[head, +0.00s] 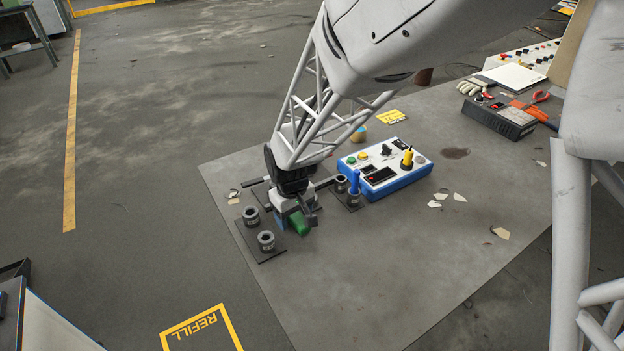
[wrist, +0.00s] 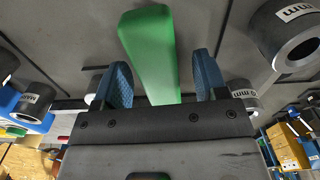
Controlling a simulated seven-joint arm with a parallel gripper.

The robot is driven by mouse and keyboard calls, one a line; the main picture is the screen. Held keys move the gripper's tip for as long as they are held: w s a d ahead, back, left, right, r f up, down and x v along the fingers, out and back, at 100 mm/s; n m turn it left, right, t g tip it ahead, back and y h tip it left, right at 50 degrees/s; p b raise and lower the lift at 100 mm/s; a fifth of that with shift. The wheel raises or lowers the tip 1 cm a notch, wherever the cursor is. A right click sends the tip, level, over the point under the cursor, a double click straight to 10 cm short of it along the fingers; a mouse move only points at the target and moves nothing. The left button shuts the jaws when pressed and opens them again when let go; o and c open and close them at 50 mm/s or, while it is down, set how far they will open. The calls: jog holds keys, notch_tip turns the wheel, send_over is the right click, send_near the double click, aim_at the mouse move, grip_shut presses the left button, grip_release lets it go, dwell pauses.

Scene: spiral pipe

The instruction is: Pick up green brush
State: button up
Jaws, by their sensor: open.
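The green brush (head: 299,223) shows in the head view just below my gripper (head: 293,214), partly hidden by it. In the wrist view, the green brush (wrist: 150,45) is a long green block running up from between the two blue-padded fingers of my gripper (wrist: 163,82). The fingers stand apart on either side of it, with a gap visible at the right. My gripper is open. The brush's lower end is hidden behind the gripper body, and I cannot tell whether a finger touches it.
Dark cylindrical holders (head: 266,240) stand on a black plate left of my gripper. White shards (head: 460,197) lie farther right. The front of the grey table (head: 400,280) is clear.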

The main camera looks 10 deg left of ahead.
jog(key=shift+c, duration=0.5)
jog(key=c, duration=0.9)
jog(key=shift+c, duration=0.2)
jog(key=shift+r, duration=0.1)
jog(key=shift+r, duration=0.7)
notch_tip(320, 180, up, 2)
jog(key=shift+r, duration=0.15)
jog(key=s+d, duration=0.3)
jog(key=s, duration=0.1)
jog(key=s+d, duration=0.3)
jog(key=s, duration=0.1)
jog(key=s+d+r, duration=0.1)
jog(key=s+d, duration=0.2)
jog(key=s, duration=0.2)
jog(key=shift+d, duration=0.15)
